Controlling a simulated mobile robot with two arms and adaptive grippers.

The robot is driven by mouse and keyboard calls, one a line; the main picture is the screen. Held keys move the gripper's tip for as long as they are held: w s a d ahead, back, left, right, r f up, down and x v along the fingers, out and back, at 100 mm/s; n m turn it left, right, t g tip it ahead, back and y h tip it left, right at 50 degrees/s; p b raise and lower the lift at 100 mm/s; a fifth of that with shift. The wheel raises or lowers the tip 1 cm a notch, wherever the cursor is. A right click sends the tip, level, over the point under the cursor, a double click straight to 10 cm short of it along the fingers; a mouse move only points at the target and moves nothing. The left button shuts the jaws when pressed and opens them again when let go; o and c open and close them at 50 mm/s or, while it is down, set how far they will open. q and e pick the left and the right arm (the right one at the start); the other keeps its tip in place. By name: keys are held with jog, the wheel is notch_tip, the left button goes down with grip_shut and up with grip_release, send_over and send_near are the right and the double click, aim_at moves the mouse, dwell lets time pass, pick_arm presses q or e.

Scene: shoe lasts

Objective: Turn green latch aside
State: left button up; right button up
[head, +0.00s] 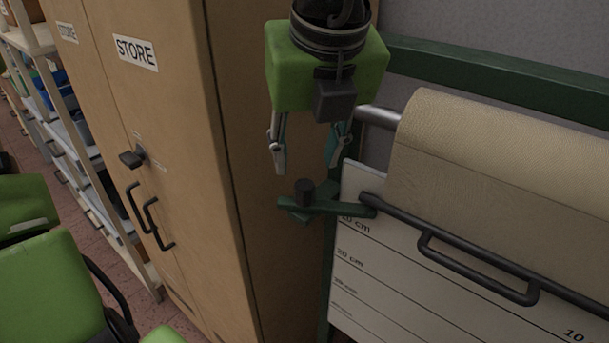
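The green latch (325,207) is a flat dark-green bar with an upright black knob (304,190). It lies roughly level, and its right end reaches the left end of a dark bar (450,248) with a handle. My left gripper (306,156) hangs just above the latch, pointing down. Its two fingers are spread apart with nothing between them, one above the left side of the knob and one above the right. A gap shows between the fingertips and the knob. My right gripper is not in view.
A tan cabinet (160,100) marked STORE, with black handles, stands close on the left. A beige roll of sheet material (490,150) hangs on a metal rod at right, before a white board (375,285) with cm marks. A green rail (500,75) runs behind.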

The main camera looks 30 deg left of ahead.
aim_at(303, 181)
pick_arm(q)
jog(key=x, duration=0.2)
jog(key=p+x, duration=0.1)
jog(key=x, duration=0.1)
jog(key=shift+w+a, duration=0.1)
jog(key=shift+w, duration=0.3)
jog(key=x, duration=0.3)
jog(key=shift+p, duration=0.4)
jog(key=shift+a+f, duration=0.15)
jog(key=shift+f, duration=0.45)
jog(key=shift+w+f, duration=0.1)
jog(key=shift+f, duration=0.05)
jog(key=shift+w+a+f, duration=0.1)
grip_shut()
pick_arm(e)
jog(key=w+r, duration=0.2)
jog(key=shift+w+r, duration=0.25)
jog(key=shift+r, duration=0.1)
